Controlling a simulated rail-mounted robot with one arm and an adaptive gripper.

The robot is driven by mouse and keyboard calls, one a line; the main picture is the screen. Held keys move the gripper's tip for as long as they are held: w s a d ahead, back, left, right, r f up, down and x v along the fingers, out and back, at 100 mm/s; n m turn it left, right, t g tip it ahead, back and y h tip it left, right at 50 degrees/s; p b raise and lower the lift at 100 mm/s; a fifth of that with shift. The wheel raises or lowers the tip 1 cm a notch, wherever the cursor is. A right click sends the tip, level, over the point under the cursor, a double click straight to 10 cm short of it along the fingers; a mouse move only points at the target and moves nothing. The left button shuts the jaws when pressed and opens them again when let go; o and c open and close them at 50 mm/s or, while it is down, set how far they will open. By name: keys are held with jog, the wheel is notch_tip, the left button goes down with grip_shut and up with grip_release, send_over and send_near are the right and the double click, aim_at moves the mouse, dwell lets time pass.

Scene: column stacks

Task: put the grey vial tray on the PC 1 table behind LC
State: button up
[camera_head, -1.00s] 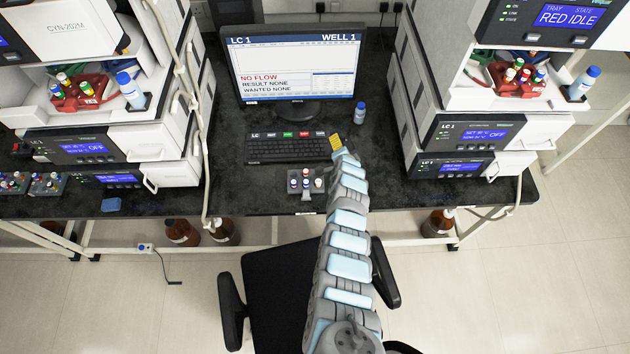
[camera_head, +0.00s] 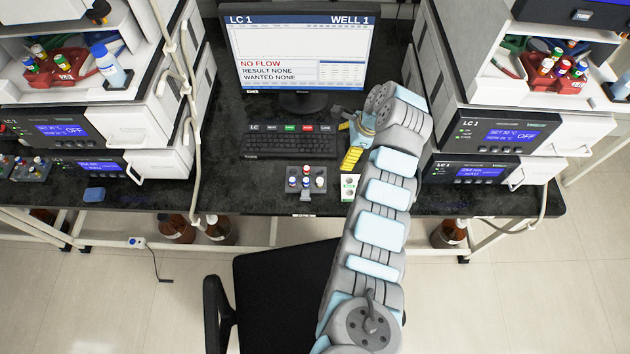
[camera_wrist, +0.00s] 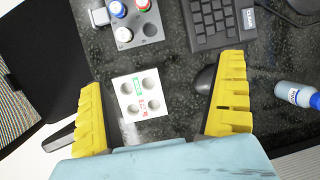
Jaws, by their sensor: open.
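A small grey vial tray (camera_head: 305,188) with several capped vials, red, blue and white, stands on the black PC table (camera_head: 225,190) in front of the keyboard. It also shows at the top of the wrist view (camera_wrist: 136,40), partly cut off, with a grey tab on its left. My gripper (camera_head: 351,158) is open and empty, its yellow fingers pointing down over the table right of the grey tray. In the wrist view, its fingers (camera_wrist: 163,80) are spread around the outline of a white four-hole tray (camera_wrist: 140,78); contact cannot be told.
The white tray also shows in the head view (camera_head: 350,182). Keyboard (camera_head: 290,146) and monitor (camera_head: 300,75) are behind the grey tray. LC 1 units (camera_head: 497,135) flank the table. Another vial tray (camera_head: 30,170) is far left.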

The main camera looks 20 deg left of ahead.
jog(key=shift+g, duration=0.6)
jog(key=b+x, duration=0.1)
jog(key=x, duration=0.4)
jog(key=s+b+x, duration=0.1)
jog(key=x, duration=0.4)
jog(key=s+b+x, duration=0.1)
jog(key=x, duration=0.4)
jog(key=shift+s+a+f, duration=0.1)
jog(key=shift+f, duration=0.15)
jog(key=c, duration=0.9)
